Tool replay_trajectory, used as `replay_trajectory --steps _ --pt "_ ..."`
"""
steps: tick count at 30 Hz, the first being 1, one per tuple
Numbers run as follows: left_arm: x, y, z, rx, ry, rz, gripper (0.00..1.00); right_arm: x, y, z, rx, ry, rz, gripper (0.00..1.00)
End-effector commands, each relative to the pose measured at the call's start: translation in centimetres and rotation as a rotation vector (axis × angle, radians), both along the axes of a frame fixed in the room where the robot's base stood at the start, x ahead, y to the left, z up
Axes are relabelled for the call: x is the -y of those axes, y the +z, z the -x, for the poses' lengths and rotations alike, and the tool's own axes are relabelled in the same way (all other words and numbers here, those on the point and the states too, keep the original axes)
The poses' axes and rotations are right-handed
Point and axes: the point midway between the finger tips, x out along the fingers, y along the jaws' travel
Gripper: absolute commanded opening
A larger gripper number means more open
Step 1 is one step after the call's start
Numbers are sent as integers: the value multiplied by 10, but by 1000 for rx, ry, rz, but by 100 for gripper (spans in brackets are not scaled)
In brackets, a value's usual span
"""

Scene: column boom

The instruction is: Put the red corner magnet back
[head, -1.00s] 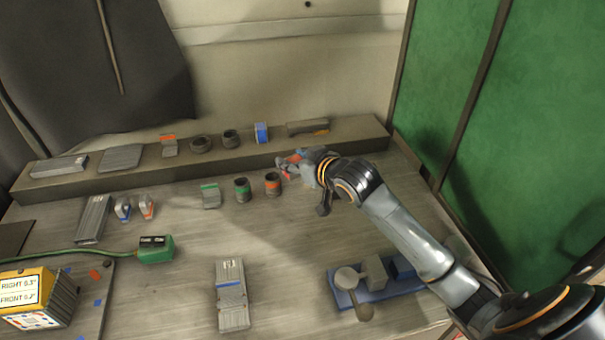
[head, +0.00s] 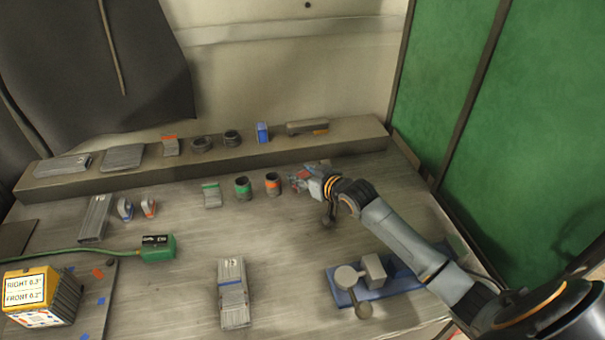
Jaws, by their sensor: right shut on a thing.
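My right gripper (head: 298,182) is in the middle of the bench, just in front of the long raised ledge and right of the orange-banded cup. It is shut on a small red piece (head: 303,175), which looks like the red corner magnet. The fingers and wrist hide most of it, so its shape and tilt cannot be told. Whether it touches the bench or ledge is unclear. My left gripper is out of view.
Several blocks and rings line the ledge (head: 225,163). A blue-based fixture (head: 345,297) lies below my arm. The bench centre is mostly clear.

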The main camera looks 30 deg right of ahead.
Motion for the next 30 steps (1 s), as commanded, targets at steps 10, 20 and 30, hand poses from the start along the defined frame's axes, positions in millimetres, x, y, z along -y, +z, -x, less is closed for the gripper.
replay_trajectory --steps 10,20,30 --pt "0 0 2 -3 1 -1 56 0 -1 0 0 0 0 67" --pt "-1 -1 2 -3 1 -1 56 2 5 13 -1 1 3 67" --pt "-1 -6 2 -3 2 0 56 11 30 77 -3 1 2 67"
